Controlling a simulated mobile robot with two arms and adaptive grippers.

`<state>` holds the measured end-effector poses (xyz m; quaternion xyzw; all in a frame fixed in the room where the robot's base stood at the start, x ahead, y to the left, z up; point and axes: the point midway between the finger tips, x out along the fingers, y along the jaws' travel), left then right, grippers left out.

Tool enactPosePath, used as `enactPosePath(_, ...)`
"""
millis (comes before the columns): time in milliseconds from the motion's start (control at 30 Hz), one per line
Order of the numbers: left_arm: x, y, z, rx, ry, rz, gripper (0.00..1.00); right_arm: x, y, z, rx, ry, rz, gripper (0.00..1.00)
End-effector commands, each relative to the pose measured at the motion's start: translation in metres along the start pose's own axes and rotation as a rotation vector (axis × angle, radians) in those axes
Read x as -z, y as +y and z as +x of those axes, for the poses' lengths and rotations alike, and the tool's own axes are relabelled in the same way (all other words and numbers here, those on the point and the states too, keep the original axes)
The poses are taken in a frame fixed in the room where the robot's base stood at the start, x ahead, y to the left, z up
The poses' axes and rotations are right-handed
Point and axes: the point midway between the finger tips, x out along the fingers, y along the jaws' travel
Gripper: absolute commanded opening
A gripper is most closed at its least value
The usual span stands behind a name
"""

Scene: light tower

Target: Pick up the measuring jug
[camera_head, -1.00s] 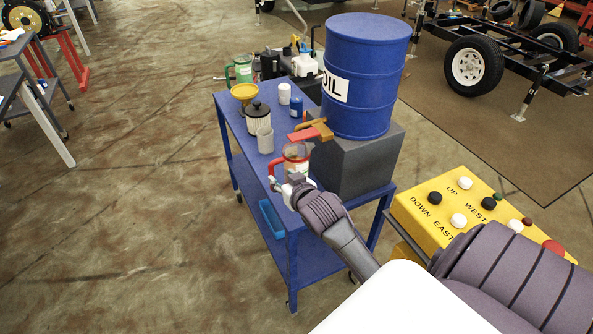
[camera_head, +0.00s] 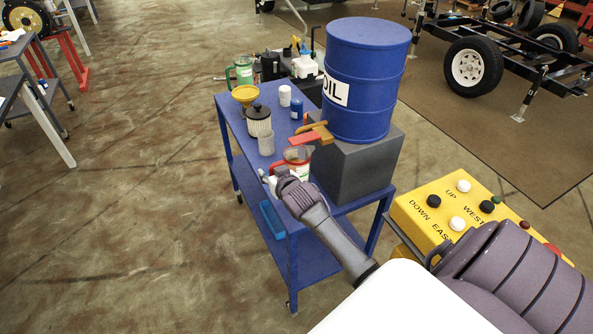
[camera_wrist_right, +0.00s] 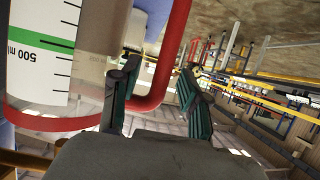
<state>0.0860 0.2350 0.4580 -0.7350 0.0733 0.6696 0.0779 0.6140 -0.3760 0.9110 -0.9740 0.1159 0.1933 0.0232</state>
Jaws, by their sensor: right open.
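The measuring jug (camera_head: 298,156), clear with a red rim, red handle and white label, stands on the blue cart below the oil barrel's tap. In the right wrist view its "500 ml" scale (camera_wrist_right: 42,50) is close at the left. My right gripper (camera_head: 268,178) is at the jug's handle side in the head view and partly hides the jug's lower part. In the right wrist view the gripper (camera_wrist_right: 158,88) is open, with the red handle (camera_wrist_right: 172,60) appearing between its fingers. Contact cannot be told. My left gripper is not in view.
A blue oil barrel (camera_head: 362,85) rests on a grey block (camera_head: 365,165) beside the jug, its red-handled tap (camera_head: 306,138) just above. A yellow control box (camera_head: 440,205) is at right.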

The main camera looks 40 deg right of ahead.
Motion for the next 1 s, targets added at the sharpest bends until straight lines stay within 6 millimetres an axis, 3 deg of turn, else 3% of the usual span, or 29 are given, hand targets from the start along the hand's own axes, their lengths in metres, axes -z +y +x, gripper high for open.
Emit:
enactPosePath(33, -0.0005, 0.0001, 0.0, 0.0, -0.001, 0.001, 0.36, -0.0002, 0.0001, -0.0001, 0.0, 0.0, 0.0, 0.43)
enactPosePath(300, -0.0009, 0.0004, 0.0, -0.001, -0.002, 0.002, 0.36, -0.0003, 0.0, -0.0003, 0.0, -0.001, 0.0, 0.0)
enactPosePath(1000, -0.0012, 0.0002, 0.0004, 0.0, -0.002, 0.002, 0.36, 0.0034, 0.0002, -0.001, 0.0, 0.005, -0.002, 0.0)
